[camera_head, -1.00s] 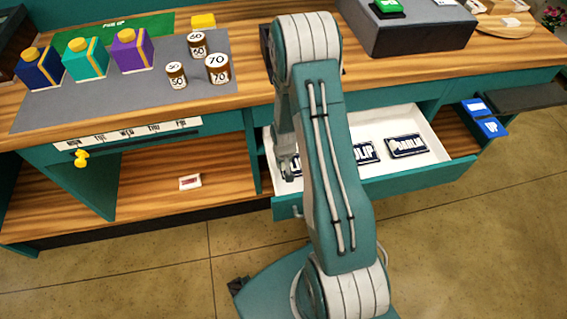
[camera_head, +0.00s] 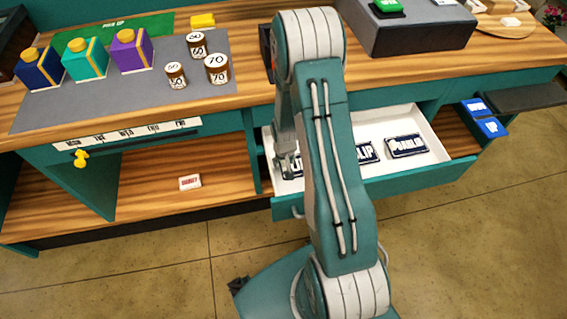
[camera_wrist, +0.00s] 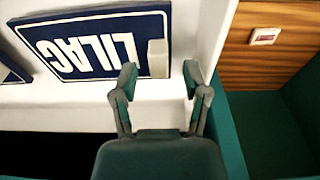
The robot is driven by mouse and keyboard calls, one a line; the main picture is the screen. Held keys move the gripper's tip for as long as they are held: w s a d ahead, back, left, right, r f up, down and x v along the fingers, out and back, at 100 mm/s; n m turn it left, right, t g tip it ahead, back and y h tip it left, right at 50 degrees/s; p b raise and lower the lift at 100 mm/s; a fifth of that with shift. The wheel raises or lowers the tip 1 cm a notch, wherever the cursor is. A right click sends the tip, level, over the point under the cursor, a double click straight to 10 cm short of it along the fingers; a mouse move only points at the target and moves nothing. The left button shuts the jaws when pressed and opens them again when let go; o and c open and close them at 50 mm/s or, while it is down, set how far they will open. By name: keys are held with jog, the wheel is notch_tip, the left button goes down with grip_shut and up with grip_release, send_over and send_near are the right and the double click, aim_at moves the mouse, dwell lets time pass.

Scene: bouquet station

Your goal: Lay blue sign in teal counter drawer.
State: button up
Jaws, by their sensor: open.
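The blue sign (camera_wrist: 100,45) with white LILAC lettering lies flat inside the white-lined drawer in the wrist view. A pale block (camera_wrist: 157,58) sits at its edge. In the head view this sign (camera_head: 297,166) is mostly hidden behind my arm. The teal counter drawer (camera_head: 400,182) is pulled out. My gripper (camera_wrist: 161,78) is open and empty, its fingertips just short of the pale block and apart from it. It also shows over the drawer's left end in the head view (camera_head: 287,166).
A TULIP sign (camera_head: 367,153) and another dark blue sign (camera_head: 407,146) lie in the drawer to the right. A small white tag (camera_head: 190,182) is on the lower shelf. Bottles and jars stand on the grey mat (camera_head: 140,95). A grey box (camera_head: 420,35) is on the counter.

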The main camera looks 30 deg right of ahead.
jog(key=s+a+r+t, duration=0.1)
jog(key=a+r, duration=0.1)
jog(key=r, duration=0.9)
jog(key=s+a+r, duration=0.2)
jog(key=r, duration=0.9)
jog(key=s+a+r+n+t, duration=0.1)
jog(key=s+a+r, duration=0.3)
jog(key=s+r, duration=0.4)
jog(key=s+a+r+n+t, duration=0.2)
jog(key=s+a+r, duration=0.2)
jog(key=s+r, duration=0.4)
notch_tip(320, 180, up, 2)
